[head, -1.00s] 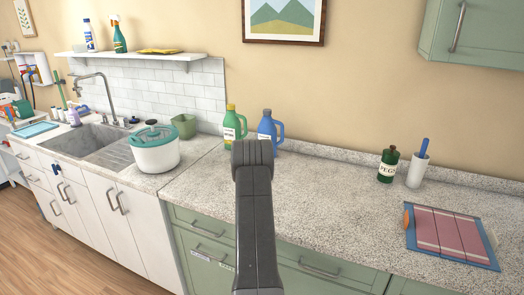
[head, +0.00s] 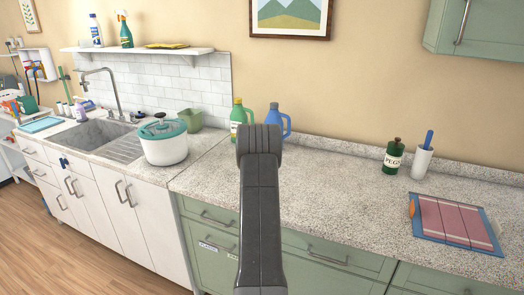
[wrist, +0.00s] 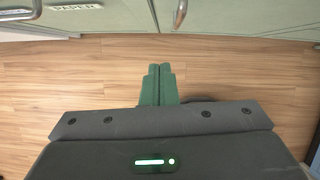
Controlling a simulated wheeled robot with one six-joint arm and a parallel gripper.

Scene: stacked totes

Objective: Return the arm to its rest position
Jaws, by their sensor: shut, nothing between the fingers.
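My arm (head: 261,200) stands up in the middle of the head view, in front of the counter. My gripper does not show in the head view. In the wrist view my gripper (wrist: 158,70) points down over the wooden floor. Its two green fingers lie together, shut with nothing between them. The green drawer fronts (wrist: 235,15) run along the top of the wrist view, apart from the fingertips.
A sink (head: 88,135) is at left. The wooden floor (head: 100,255) is clear.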

